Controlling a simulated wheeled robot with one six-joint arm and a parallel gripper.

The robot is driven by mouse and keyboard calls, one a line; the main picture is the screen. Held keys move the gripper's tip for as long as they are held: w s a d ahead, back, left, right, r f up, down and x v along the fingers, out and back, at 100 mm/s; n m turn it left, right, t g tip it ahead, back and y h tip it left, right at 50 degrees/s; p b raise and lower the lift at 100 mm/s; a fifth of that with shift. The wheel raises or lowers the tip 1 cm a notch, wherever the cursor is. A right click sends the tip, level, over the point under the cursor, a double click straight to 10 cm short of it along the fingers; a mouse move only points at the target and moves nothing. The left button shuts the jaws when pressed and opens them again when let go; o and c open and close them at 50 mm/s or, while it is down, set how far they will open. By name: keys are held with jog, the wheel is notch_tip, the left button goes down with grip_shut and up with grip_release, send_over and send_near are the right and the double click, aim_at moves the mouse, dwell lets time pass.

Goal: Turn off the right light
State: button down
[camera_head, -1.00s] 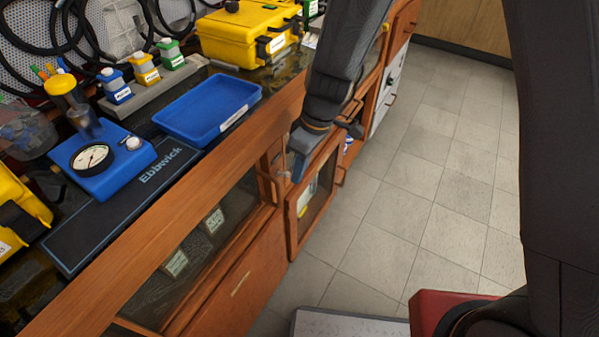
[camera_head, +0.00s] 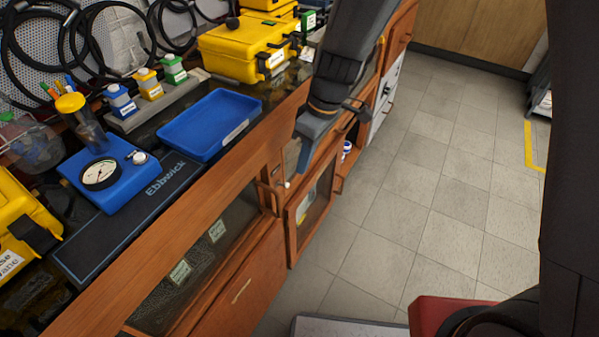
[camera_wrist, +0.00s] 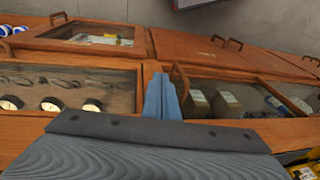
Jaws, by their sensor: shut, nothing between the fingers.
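No light or light switch can be made out in either view. My gripper (camera_head: 303,160) is shut and empty, pointing down in front of the wooden bench's front. In the wrist view my gripper's blue fingers (camera_wrist: 162,97) are together, in front of the wooden post between two glass-fronted compartments. A glass-fronted cabinet door (camera_head: 311,207) stands out from the bench below my gripper. Contact with the bench cannot be told.
A blue tray (camera_head: 208,122), a blue gauge unit (camera_head: 130,172) and a yellow case (camera_head: 243,47) are on the bench.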

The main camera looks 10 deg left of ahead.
jog(key=v, duration=0.7)
